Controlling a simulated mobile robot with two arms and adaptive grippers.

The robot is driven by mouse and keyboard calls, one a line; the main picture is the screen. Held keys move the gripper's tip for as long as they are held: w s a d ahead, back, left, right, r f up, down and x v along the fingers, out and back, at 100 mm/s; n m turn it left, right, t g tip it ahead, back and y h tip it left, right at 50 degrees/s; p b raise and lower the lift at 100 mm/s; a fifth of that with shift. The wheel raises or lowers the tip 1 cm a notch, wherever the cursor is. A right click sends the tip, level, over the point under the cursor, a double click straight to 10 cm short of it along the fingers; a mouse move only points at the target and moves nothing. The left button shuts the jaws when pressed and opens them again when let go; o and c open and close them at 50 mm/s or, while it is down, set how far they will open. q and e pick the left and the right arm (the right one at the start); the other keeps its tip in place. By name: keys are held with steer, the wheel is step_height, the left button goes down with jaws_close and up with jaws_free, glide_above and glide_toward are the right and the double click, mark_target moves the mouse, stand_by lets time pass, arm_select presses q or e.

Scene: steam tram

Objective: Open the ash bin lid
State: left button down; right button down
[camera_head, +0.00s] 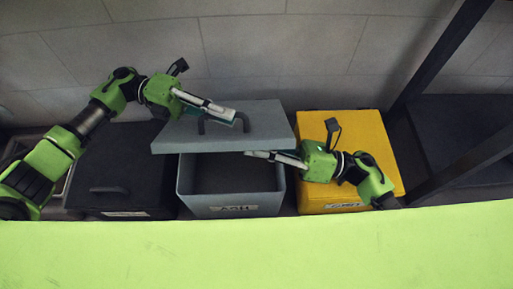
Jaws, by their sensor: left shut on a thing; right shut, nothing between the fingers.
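The ash bin (232,200) is a grey box with a label reading "ASH" on its front, and its dark inside shows. Its grey lid (262,118) is raised and tilted above the box, with a gap at the front. A dark handle (203,124) stands on the lid. My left gripper (236,117) is shut on the lid handle, at its right part. My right gripper (250,154) is shut and empty, just below the lid's front edge, over the bin's opening at its right side. I cannot tell whether it touches the lid.
A black lidded bin (115,170) stands to the left, and a yellow lidded bin (352,140) to the right, partly behind my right arm. A tiled wall (270,50) is behind. A dark slanted post (440,52) stands at the right. A lime-green surface (250,255) crosses the front.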

steer(key=shift+w+r, duration=0.55)
steer(key=shift+r, duration=0.3)
arm_select(q)
steer(key=shift+s+f, duration=0.1)
steer(key=shift+f, duration=0.05)
arm_select(e)
steer(key=shift+r, duration=0.1)
arm_select(q)
steer(key=c, duration=2.1)
jaws_free()
steer(key=shift+s+f, duration=0.1)
steer(key=shift+c, duration=0.2)
arm_select(e)
steer(key=shift+w, duration=0.1)
